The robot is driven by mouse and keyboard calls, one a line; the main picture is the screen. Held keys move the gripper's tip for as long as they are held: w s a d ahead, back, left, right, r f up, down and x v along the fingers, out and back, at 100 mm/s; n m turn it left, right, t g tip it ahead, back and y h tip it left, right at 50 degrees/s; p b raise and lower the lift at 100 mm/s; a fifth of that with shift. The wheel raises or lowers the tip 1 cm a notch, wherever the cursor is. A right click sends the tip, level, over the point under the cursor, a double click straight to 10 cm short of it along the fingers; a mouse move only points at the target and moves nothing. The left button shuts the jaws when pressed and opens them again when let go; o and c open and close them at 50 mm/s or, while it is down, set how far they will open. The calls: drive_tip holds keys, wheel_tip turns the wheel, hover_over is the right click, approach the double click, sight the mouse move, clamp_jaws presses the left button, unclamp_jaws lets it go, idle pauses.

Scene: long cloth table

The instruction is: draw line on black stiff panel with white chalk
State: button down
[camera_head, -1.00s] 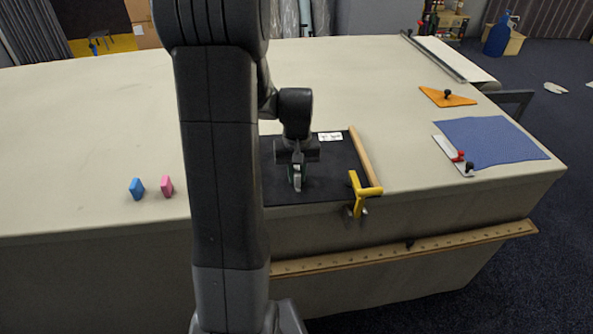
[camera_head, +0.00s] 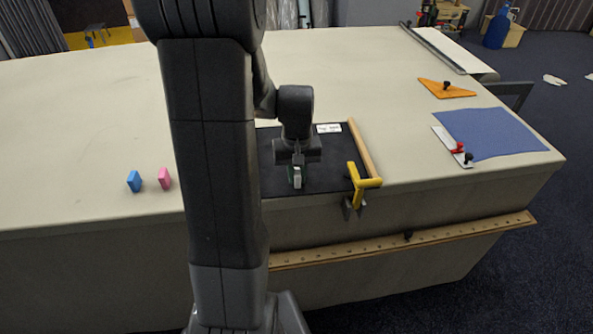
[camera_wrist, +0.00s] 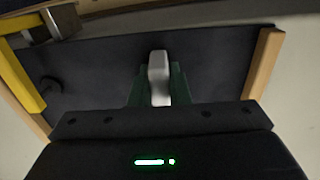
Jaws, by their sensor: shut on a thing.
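The black panel (camera_head: 327,177) lies flat on the table's front edge, partly hidden behind my arm. It also shows in the wrist view (camera_wrist: 105,68). My gripper (camera_head: 297,180) is over the panel's front middle, pointing down. In the wrist view my gripper (camera_wrist: 158,85) is shut on the white chalk (camera_wrist: 158,68), a pale block between its green fingers. I cannot tell whether the chalk touches the panel. No drawn line is visible on the panel. A white label (camera_head: 328,128) lies at the panel's back edge.
A wooden strip (camera_head: 361,150) runs along the panel's right side, with a yellow clamp (camera_head: 362,183) at the front corner. Blue (camera_head: 134,181) and pink (camera_head: 165,179) blocks stand to the left. A blue cloth (camera_head: 492,134) and orange triangle (camera_head: 446,89) lie right.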

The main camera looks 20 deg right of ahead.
drive_tip(key=shift+s+a, duration=0.1)
drive_tip(key=shift+s, duration=0.2)
wheel_tip(320, 180, up, 7)
drive_tip(key=p, duration=0.5)
drive_tip(key=shift+p, duration=0.3)
drive_tip(key=shift+f, duration=0.2)
drive_tip(key=shift+f+b, duration=2.35)
drive_tip(key=shift+f, duration=0.55)
drive_tip(key=shift+f+b, duration=0.4)
drive_tip(key=shift+f, duration=0.1)
